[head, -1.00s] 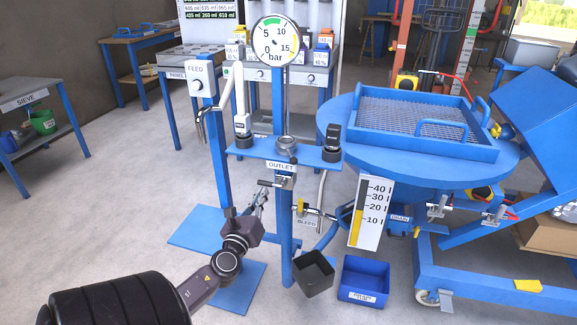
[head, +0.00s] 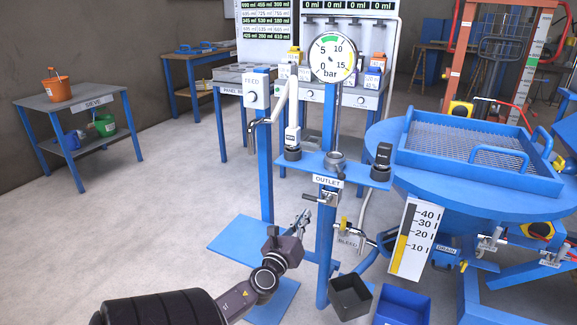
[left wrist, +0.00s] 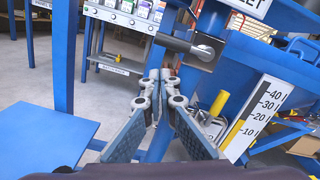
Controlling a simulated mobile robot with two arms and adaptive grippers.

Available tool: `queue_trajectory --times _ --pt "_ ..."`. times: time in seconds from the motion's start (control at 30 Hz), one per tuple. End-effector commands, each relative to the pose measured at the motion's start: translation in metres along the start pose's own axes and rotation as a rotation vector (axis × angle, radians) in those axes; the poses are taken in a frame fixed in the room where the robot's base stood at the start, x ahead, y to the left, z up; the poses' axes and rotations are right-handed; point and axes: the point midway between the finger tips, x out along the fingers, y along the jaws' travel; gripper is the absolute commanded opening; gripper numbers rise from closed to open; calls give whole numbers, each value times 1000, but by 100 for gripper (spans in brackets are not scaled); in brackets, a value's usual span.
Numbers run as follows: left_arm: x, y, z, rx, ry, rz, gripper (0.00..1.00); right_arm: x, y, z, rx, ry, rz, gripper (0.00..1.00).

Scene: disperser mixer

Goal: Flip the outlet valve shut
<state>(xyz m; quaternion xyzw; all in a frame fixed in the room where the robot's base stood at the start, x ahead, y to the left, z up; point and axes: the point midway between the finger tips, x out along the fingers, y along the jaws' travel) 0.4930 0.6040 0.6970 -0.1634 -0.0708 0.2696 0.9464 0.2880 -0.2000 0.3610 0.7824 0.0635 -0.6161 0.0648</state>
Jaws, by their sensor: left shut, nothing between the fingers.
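The outlet valve (head: 328,197) sits on the blue post just below the OUTLET label (head: 328,181). Its dark handle (head: 312,197) points left, roughly level. In the left wrist view the silver valve body (left wrist: 204,49) and its dark handle (left wrist: 174,42) show above my fingertips, the handle lying across the post. My left gripper (head: 303,216) is below and left of the valve in the head view. In the left wrist view its fingers (left wrist: 165,78) are together and empty, apart from the handle. My right gripper is not in view.
A bleed valve (head: 346,232) with a yellow handle sits lower right on the post. A black bin (head: 350,296) and a blue bin (head: 402,308) stand below. The round blue table (head: 470,190) is at right. Open floor lies to the left.

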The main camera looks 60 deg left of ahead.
Motion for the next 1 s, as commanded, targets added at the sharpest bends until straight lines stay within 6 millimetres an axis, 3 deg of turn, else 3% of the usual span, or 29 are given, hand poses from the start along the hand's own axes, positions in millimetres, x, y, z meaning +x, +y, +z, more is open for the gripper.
queue_trajectory --times 0.27,0.4,0.6,0.8,1.0 --pt "4 6 -16 0 2 -2 0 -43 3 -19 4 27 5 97" --pt "-36 6 -15 -1 6 -1 0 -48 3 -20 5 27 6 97" --pt "-74 6 -14 0 4 -1 0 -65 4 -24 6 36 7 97" --pt "-93 6 -13 0 3 -2 0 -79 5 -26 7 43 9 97" --pt "-96 6 -12 0 2 -2 0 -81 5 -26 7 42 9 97"
